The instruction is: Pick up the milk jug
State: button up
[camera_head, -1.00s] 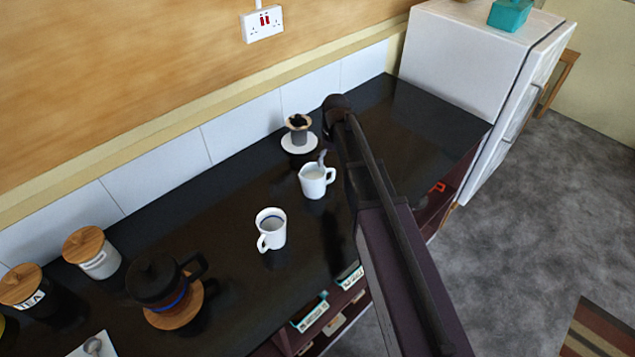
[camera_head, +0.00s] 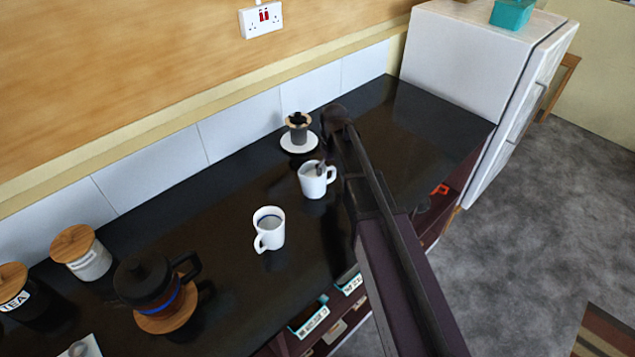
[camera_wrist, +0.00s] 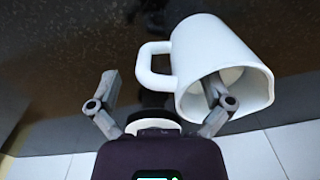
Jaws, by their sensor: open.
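The white milk jug (camera_head: 313,184) stands upright on the dark counter, with its handle on the right in the head view. In the wrist view the jug (camera_wrist: 222,45) is large and close, its handle to the left and its mouth facing the camera. My gripper (camera_wrist: 160,82) is open. Its right finger reaches through the mouth into the jug; its left finger is outside, left of the handle with a gap. The handle and near wall lie between the fingers. In the head view one finger shows at the jug's mouth; my arm hides the other.
A white mug (camera_head: 269,229) stands left of the jug. A coffee press (camera_head: 150,280) and canisters (camera_head: 80,252) are farther left. The counter toward the fridge (camera_head: 462,55) is clear.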

jog(key=shift+c, duration=0.2)
jog(key=c, duration=1.3)
jog(key=shift+c, duration=0.2)
jog(key=shift+r+p, duration=0.45)
jog(key=shift+r+p, duration=1.45)
jog(key=s+a+r+p, duration=0.1)
jog(key=s, duration=1.4)
jog(key=shift+s, duration=0.35)
jog(key=shift+s+a+r, duration=0.1)
